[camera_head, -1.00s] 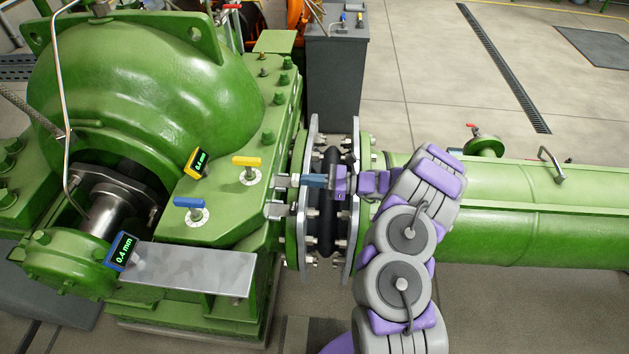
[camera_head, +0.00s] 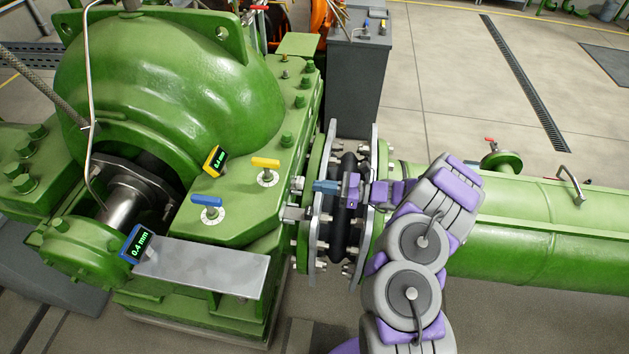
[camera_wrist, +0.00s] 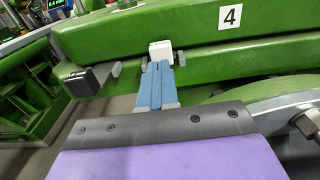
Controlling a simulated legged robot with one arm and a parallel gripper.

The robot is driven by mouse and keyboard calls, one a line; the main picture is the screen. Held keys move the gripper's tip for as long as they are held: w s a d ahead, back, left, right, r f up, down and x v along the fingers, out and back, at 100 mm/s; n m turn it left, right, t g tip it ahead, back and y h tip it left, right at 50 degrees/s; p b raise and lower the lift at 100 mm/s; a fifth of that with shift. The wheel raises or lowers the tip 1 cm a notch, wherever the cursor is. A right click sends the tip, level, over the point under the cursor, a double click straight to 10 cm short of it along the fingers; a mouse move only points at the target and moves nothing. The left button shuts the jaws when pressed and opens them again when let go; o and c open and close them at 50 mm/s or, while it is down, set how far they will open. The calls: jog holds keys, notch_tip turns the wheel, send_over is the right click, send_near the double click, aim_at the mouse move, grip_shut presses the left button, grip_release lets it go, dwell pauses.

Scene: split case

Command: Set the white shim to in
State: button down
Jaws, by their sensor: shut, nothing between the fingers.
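The white shim (camera_wrist: 161,50) shows in the wrist view as a small white block against a green casing edge, straight ahead of my fingertips. In the head view its place is small and partly hidden by my fingers. My gripper (camera_wrist: 157,68) has blue fingers lying side by side, shut, with nothing between them. The fingertips are right at the near face of the white shim; I cannot tell whether they touch it. In the head view my gripper (camera_head: 314,186) reaches left across the flanged joint to the green casing's side.
A dark-faced block (camera_wrist: 91,78) on a grey bar sits left of my fingers. Steel flanges (camera_head: 330,240) with bolts stand close under my gripper. Blue (camera_head: 207,202) and yellow (camera_head: 265,164) knobs and a 0.4 mm display (camera_head: 137,243) are on the casing. A green pipe (camera_head: 540,220) runs right.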

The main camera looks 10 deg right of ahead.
jog(key=w+p+v, duration=0.1)
jog(key=v, duration=0.9)
jog(key=s+a+r+n+g+h, duration=0.2)
jog(key=s+a+r+n+g, duration=0.35)
jog(key=a+r, duration=0.35)
jog(key=s+a+r+n+g+h, duration=0.1)
jog(key=s+a+r+n+g, duration=0.5)
jog(key=r, duration=0.4)
jog(key=s+a+r+n+h, duration=0.1)
jog(key=s+r+n+h, duration=0.2)
jog(key=s, duration=0.5)
jog(key=s+a+r+n+h, duration=0.1)
jog(key=s+n+h, duration=0.35)
jog(key=s, duration=0.45)
jog(key=s+d+n+t+h, duration=0.2)
jog(key=s+d+t+h, duration=0.2)
jog(key=s+d, duration=0.7)
jog(key=h, duration=0.2)
jog(key=shift+f+n+h+p, duration=0.3)
jog(key=shift+f+h, duration=0.05)
jog(key=shift+f, duration=0.05)
